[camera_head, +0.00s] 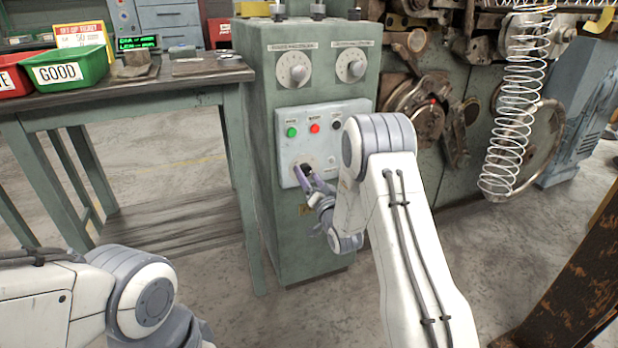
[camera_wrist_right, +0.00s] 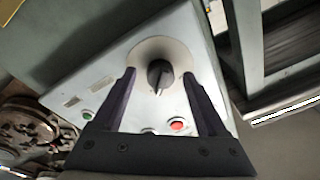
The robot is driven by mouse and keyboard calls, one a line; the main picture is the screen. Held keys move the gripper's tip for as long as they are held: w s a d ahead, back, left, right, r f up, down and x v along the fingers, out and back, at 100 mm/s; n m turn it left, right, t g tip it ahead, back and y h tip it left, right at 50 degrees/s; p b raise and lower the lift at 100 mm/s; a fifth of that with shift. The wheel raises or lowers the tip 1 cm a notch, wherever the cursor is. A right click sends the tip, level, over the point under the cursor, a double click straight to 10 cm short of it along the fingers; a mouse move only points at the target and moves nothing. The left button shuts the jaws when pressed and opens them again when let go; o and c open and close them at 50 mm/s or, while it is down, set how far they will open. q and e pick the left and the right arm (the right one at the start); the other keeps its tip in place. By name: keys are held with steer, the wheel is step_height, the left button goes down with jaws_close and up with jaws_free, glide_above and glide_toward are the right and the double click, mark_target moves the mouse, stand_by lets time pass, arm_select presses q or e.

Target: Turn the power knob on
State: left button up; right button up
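The power knob is a black knob on a round pale plate, low on the light control panel (camera_head: 335,125) of a green cabinet. In the right wrist view the knob (camera_wrist_right: 160,75) sits between the two dark fingers of my right gripper (camera_wrist_right: 158,88), with a gap on each side. In the head view my right gripper (camera_head: 308,178) is at the panel's lower left and mostly hides the knob. The right gripper is open. My left arm shows at the lower left of the head view, but its gripper is out of view.
A green button (camera_head: 292,132), a red button (camera_head: 314,128) and a black button (camera_head: 336,124) sit above the knob. Two dials are higher on the cabinet (camera_head: 262,200). A workbench (camera_head: 150,95) with bins stands left. A coiled spring (camera_head: 515,110) hangs right.

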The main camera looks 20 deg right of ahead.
steer(key=s+f+p, duration=0.1)
steer(key=s+p, duration=0.1)
steer(key=s, duration=0.8)
steer(key=shift+s+d, duration=0.2)
steer(key=shift+a+f, duration=0.1)
